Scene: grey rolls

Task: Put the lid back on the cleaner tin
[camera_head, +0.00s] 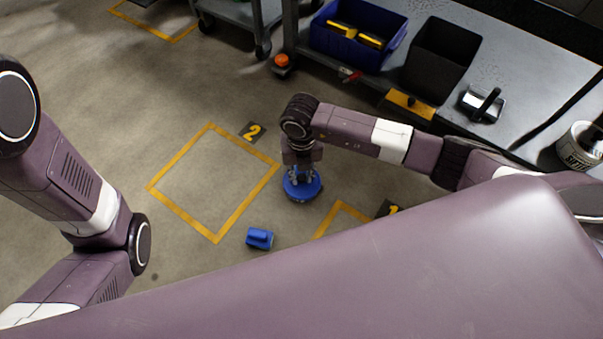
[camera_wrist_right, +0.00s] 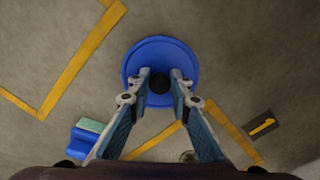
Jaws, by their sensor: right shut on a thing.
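A round blue lid (camera_head: 302,189) with a black knob is under my right gripper (camera_head: 302,174), over the open floor. In the right wrist view the two fingers of this gripper (camera_wrist_right: 160,78) are closed on the black knob, with the blue lid (camera_wrist_right: 160,52) spreading around it. A white tin (camera_head: 578,150) with dark lettering stands on the bench at the right edge, partly cut off; I cannot read its full label. My left arm shows at the left, but its gripper is out of view.
A small blue block-like thing (camera_head: 260,238) lies on the floor. The bench (camera_head: 510,70) carries a blue bin (camera_head: 335,50) with yellow things, a black bin (camera_head: 440,60) and a dark-handled metal tool (camera_head: 482,103). The yellow-outlined square (camera_head: 190,185) marked 2 is empty.

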